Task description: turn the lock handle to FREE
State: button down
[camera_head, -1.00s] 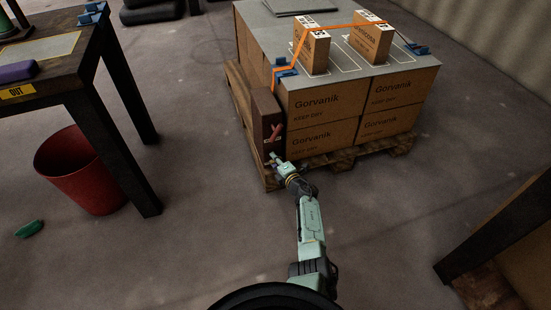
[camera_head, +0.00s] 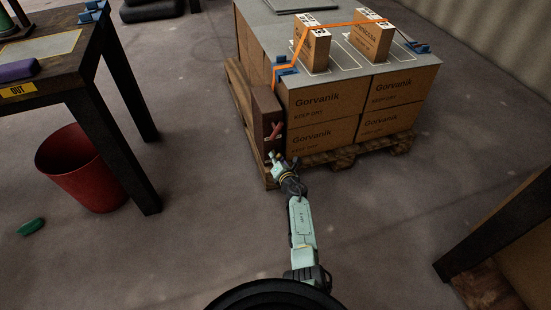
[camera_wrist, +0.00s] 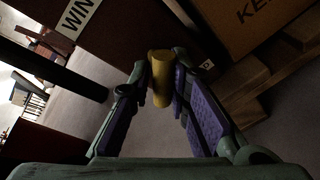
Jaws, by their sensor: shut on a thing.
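A dark brown box-shaped post (camera_head: 266,115) stands at the front left corner of the loaded pallet. A red handle (camera_head: 275,131) sits on its front face, tilted; no FREE mark is readable. My gripper (camera_head: 277,157) is low in front of the post, just below the red handle. In the wrist view my gripper (camera_wrist: 161,85) is shut on a yellow cylinder (camera_wrist: 161,72), which is between the fingertips. What the yellow cylinder is fixed to is hidden. A label (camera_wrist: 78,16) reading "WIN", cut off by the frame, is on a dark face above it.
Cartons (camera_head: 320,100) fill the pallet (camera_head: 345,158), with two small boxes and an orange strap on top. A table (camera_head: 110,120) and a red bin (camera_head: 85,170) stand left. Another table (camera_head: 500,225) is at lower right. The floor around my arm is clear.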

jog(key=shift+d+f, duration=0.2)
jog(key=c, duration=1.7)
grip_release()
jog(key=shift+o, duration=0.6)
jog(key=shift+r, duration=0.1)
